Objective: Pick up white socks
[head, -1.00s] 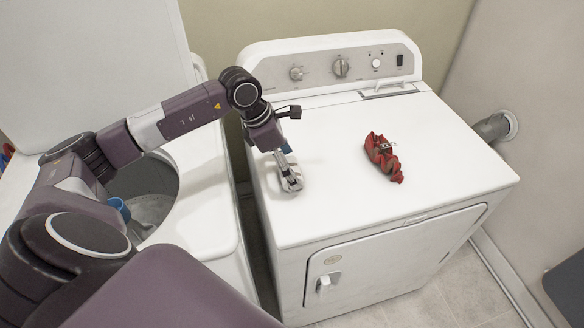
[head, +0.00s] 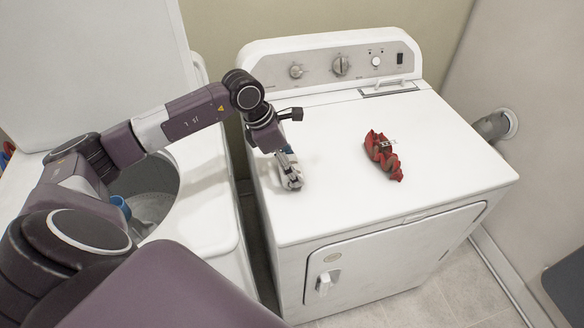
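My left gripper (head: 291,181) points down at the left part of the white dryer's top (head: 335,195). Its fingertips are at or just above the surface. I cannot make out distinct white socks; anything pale at the fingertips blends with the grey fingers and the white top. The fingers are too small and overlapped to tell whether they are open or shut. My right gripper is not in view.
A crumpled red cloth (head: 383,155) with a small tag lies on the dryer top, right of my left gripper. A washer (head: 208,215) with its lid up stands at left, a blue thing (head: 121,206) in its opening. The dryer's front right top is clear.

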